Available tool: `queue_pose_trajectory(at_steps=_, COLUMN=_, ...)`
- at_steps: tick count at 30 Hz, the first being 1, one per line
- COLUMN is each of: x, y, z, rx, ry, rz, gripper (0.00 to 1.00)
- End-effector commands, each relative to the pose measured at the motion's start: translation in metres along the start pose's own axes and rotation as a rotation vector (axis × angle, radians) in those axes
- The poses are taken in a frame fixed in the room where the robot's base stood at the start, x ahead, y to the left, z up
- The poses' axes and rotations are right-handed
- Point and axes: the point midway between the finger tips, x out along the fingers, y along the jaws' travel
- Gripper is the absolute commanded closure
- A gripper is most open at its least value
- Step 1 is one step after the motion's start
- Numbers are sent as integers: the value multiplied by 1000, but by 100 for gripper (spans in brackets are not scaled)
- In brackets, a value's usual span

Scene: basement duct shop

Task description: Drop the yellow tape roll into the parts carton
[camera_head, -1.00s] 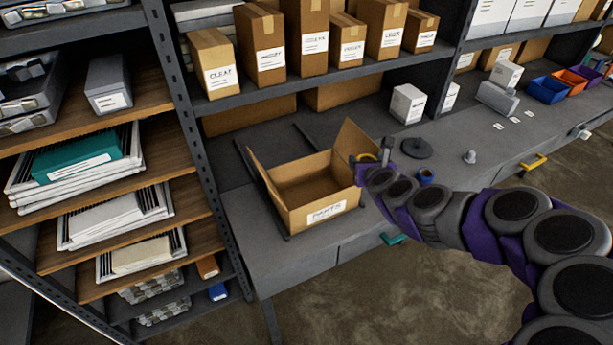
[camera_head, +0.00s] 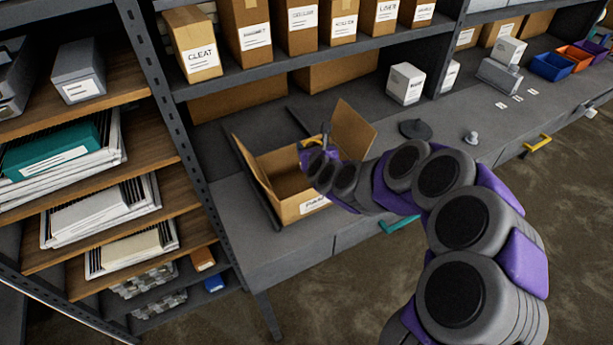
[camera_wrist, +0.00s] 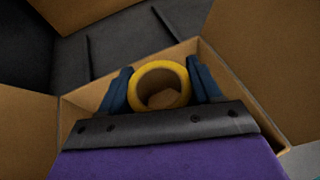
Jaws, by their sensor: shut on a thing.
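The yellow tape roll (camera_wrist: 160,68) sits between the two blue fingers of my gripper (camera_wrist: 161,88) in the wrist view. My gripper is shut on it. In the wrist view the carton's wall (camera_wrist: 85,102) surrounds the roll, and cardboard shows through the roll's hole.
The carton stands on a grey workbench (camera_head: 240,215). A dark round disc (camera_head: 415,129) and a small grey knob-like part (camera_head: 471,138) lie to its right. A shelf with labelled boxes (camera_head: 192,45) is above. Shelves of papers stand at left.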

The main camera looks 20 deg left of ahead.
Motion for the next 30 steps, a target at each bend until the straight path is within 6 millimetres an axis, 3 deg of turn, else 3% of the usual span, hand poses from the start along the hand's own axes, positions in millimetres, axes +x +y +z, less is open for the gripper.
queue_pose_trajectory(at_steps=5, x=8, y=7, z=-12, rx=-9, ry=2, rz=2, gripper=68)
queue_pose_trajectory(at_steps=15, x=-1, y=-8, z=-11, rx=7, ry=-8, rz=3, gripper=68)
queue_pose_trajectory(at_steps=16, x=-1, y=-9, z=-11, rx=7, ry=-8, rz=3, gripper=36)
queue_pose_trajectory(at_steps=25, x=7, y=3, z=-13, rx=-4, ry=-1, rz=1, gripper=7)
queue_pose_trajectory(at_steps=30, x=8, y=4, z=-14, rx=-5, ry=0, rz=2, gripper=7)
